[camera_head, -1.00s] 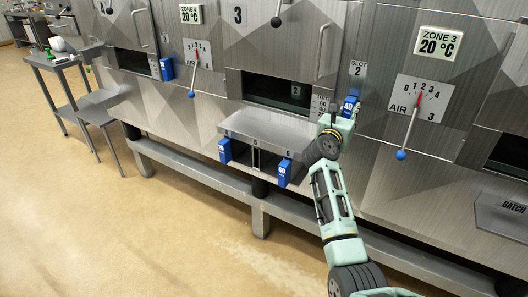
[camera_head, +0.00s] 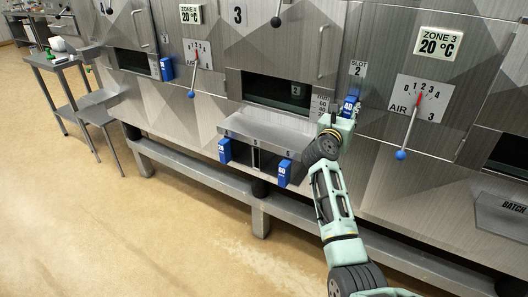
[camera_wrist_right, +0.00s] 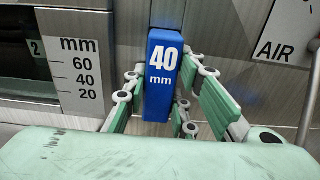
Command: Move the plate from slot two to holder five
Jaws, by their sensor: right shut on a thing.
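The plate in slot two is a blue block marked 40 mm (camera_head: 349,104). It stands upright at the slot under the SLOT 2 label (camera_head: 357,69). In the right wrist view the plate (camera_wrist_right: 164,75) fills the middle. My right gripper (camera_head: 341,114) is shut on it, with its green-padded fingers (camera_wrist_right: 163,92) on either side. The grey holder rack (camera_head: 272,131) juts from the panel to the lower left. Its middle bay, holder five (camera_head: 256,160), looks dark and empty. My left gripper is not in view.
Blue plates stand at the rack's left bay (camera_head: 224,150) and right bay (camera_head: 284,173). A mm scale (camera_wrist_right: 77,72) is left of the plate. A rail (camera_head: 300,210) runs below.

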